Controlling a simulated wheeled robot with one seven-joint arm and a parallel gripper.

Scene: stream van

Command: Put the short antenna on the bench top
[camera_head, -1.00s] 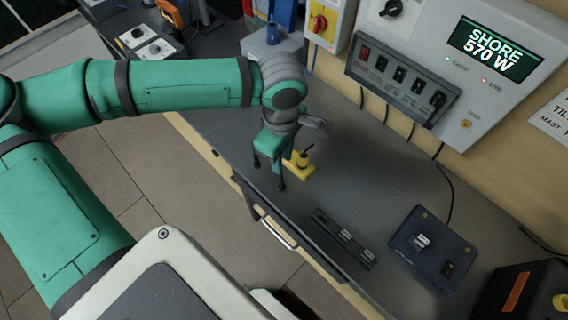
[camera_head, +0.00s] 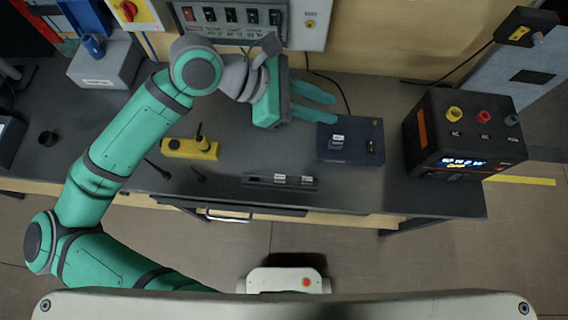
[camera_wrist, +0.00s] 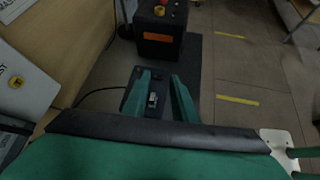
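I cannot tell for sure which piece is the short antenna. A short black rod (camera_head: 199,136) stands up from a yellow block (camera_head: 190,149) on the bench top (camera_head: 232,152). Two thin dark rods, one on the left (camera_head: 157,169) and one on the right (camera_head: 198,175), show near the bench's front edge. My gripper (camera_head: 334,108) is open and empty, above the bench, with its fingers pointing right. In the wrist view its fingers (camera_wrist: 163,82) are apart, with a dark blue box (camera_wrist: 131,98) beyond them.
The dark blue box (camera_head: 365,153) bears a small labelled piece. A black labelled strip (camera_head: 256,180) lies along the front edge. A black power unit (camera_head: 428,145) stands at right, a grey box (camera_head: 107,73) at back left. The switch panel (camera_head: 237,31) is behind my arm.

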